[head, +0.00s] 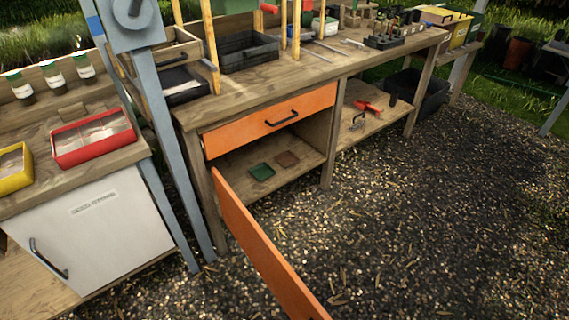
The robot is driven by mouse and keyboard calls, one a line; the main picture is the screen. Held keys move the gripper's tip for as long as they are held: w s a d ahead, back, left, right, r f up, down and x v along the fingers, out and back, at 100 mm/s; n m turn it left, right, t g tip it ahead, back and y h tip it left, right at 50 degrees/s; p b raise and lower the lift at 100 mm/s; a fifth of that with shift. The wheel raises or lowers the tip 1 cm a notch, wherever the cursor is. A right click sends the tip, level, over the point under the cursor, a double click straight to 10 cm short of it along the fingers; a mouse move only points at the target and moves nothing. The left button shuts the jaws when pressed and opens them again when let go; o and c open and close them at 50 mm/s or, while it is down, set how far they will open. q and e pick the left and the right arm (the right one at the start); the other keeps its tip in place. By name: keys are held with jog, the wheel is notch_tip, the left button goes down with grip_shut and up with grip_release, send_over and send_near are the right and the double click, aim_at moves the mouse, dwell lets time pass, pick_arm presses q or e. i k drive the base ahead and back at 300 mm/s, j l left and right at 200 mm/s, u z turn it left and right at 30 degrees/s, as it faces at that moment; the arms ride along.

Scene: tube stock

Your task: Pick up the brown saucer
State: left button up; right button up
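A small brown square piece, which looks like the brown saucer (287,159), lies flat on the inner shelf of the wooden bench's cabinet. A green square saucer (262,172) lies just left of it, a little apart. The cabinet's orange door (262,254) hangs wide open toward the front. Neither of my grippers is in view.
The orange drawer (270,121) above the shelf is shut. A grey-blue post (170,150) stands left of the cabinet. A white cabinet (97,235) is farther left. Red pruners (368,106) lie on the right shelf. The gravel (430,220) in front is clear.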

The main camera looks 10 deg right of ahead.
aim_at(286, 159)
jog(key=k, duration=0.3)
jog(key=k+j+u, duration=0.1)
jog(key=k+u, duration=0.2)
jog(key=k, duration=0.2)
jog(key=k+j+u, duration=0.15)
jog(key=k+u, duration=0.2)
jog(key=i+l+u, duration=0.15)
jog(key=l+u, duration=0.45)
jog(key=l, duration=0.15)
jog(key=i+l+u, duration=0.1)
jog(key=l+u, duration=0.25)
jog(key=i+l, duration=0.1)
jog(key=l, duration=0.6)
jog(key=i+l, duration=0.1)
jog(key=l, duration=0.65)
jog(key=i+l, duration=0.1)
jog(key=l, duration=1.3)
jog(key=i, duration=0.05)
